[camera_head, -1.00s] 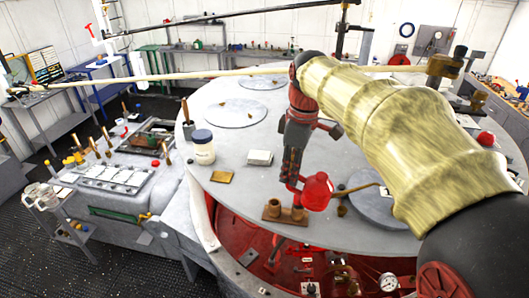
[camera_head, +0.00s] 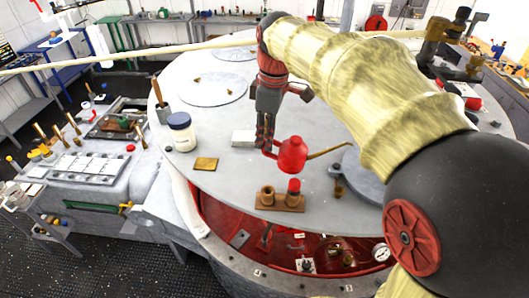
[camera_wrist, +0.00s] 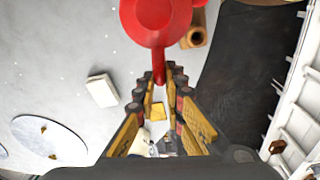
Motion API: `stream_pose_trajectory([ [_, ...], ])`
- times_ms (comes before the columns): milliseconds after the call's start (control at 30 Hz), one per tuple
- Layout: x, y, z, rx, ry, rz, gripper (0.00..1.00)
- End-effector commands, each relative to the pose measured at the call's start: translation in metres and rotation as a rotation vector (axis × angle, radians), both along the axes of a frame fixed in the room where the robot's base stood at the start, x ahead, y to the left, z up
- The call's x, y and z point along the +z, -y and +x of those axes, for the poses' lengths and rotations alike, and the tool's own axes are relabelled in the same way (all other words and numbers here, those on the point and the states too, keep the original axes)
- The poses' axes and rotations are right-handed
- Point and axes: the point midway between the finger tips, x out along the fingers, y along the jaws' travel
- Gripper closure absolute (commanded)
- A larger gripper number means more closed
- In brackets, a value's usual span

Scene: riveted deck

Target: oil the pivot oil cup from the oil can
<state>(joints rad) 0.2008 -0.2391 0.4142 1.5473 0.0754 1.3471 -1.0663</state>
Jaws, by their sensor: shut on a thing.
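The red oil can (camera_head: 291,156), with a thin brass spout pointing right, is held off the deck by my gripper (camera_head: 266,140). Its red body also shows at the top of the wrist view (camera_wrist: 158,18), beyond my fingers (camera_wrist: 160,85), which are shut on its handle. The can appears upright. A small dark brass fitting (camera_head: 337,188) stands at the plate's front edge, below and left of the spout tip. I cannot tell for sure whether it is the pivot oil cup.
A brass block (camera_head: 280,203) with an open cup and a red-topped one stands near the plate's front edge. A white jar (camera_head: 181,135), a brass-coloured pad (camera_head: 205,164) and a white block (camera_head: 243,138) lie left. A red recess with a gauge (camera_head: 381,253) opens in front.

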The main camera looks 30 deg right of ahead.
Motion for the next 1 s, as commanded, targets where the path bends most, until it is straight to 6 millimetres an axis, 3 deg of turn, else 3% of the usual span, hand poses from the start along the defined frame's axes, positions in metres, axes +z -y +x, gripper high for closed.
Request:
stream_pose_trajectory([
  [500,-0.052,0.0,0.0,0.0,-0.001,0.001,1.0],
  [1000,-0.059,0.003,-0.002,-0.005,0.104,0.122,1.0],
])
